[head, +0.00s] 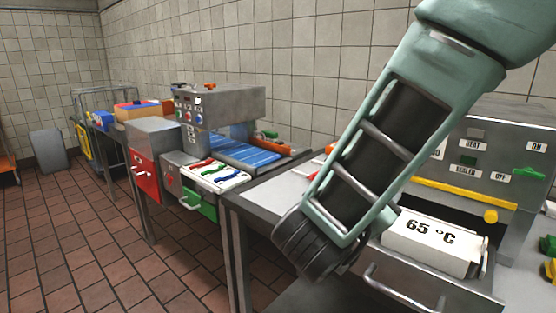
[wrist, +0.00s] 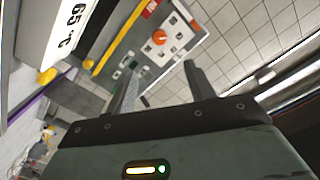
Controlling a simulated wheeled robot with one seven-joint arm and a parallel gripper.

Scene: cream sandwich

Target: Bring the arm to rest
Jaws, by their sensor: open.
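My arm (head: 365,150), pale green with a dark core, slants across the right half of the head view, from the top right down to a black ribbed joint above the steel counter. In the wrist view my gripper (wrist: 160,72) has its two dark fingers spread apart with nothing between them. The fingers point toward the panel of a steel machine. I cannot make out the gripper in the head view.
The machine (head: 475,150) at right has a yellow bar (head: 465,197) and a white block (head: 430,243) marked 65 °C in its open drawer. A blue-belted machine (head: 245,152) stands further left. The tiled floor (head: 70,240) at left is clear.

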